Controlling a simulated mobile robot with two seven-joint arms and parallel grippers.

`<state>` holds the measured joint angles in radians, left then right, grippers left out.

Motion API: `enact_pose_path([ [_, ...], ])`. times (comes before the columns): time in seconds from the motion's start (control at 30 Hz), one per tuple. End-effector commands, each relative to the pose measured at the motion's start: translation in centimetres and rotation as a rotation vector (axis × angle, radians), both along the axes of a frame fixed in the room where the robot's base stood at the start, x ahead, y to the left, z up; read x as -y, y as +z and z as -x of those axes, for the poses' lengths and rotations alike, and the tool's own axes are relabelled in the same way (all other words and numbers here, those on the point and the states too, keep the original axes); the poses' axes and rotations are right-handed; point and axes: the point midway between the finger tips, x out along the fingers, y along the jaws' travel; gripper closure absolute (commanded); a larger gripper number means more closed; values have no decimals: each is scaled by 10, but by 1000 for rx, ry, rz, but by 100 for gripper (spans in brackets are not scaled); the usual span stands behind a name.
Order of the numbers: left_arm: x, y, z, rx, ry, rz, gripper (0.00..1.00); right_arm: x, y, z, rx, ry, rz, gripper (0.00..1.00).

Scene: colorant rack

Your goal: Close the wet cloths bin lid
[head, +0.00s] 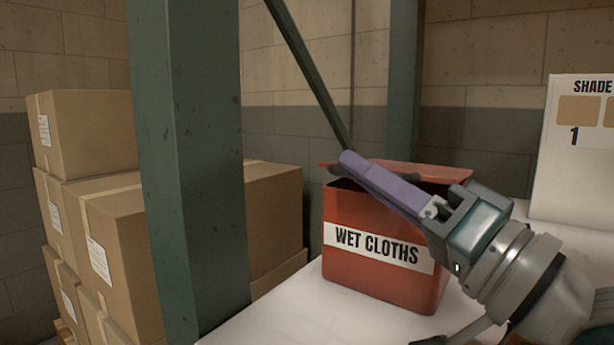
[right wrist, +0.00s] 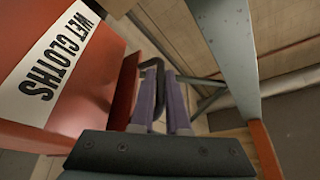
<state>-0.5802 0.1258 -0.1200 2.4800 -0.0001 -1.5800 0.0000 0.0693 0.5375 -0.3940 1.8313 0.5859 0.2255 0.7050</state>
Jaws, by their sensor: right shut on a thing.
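The red wet cloths bin (head: 378,281) stands on the white surface in the head view, with a white "WET CLOTHS" label on its front. Its red lid (head: 450,171) is raised, and a dark gap shows between lid and bin. My right gripper (head: 346,160) reaches across the bin's top from the lower right, its purple fingers at the lid's left end. It is shut on the dark lid handle (right wrist: 153,66), seen between the fingers in the right wrist view. The fingers hide part of the lid. My left gripper is not in view.
A green rack post (head: 190,150) stands left of the bin, with a diagonal brace (head: 308,72) behind. Stacked cardboard boxes (head: 85,133) fill the left. A shade board (head: 575,150) stands at the right. The white surface (head: 285,315) is clear left of the bin.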

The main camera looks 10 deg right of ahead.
Motion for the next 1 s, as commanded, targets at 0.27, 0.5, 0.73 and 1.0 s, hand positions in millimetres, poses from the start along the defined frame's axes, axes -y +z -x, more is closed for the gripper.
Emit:
enact_pose_path([
  [0.27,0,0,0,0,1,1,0,0,-1,0,-2,1,2,100],
  [0.5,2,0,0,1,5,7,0,0,-1,0,-3,0,1,74],
  [0.73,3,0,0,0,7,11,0,1,-1,1,-3,0,1,74],
  [1.0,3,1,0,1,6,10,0,16,-12,33,-7,1,5,74],
])
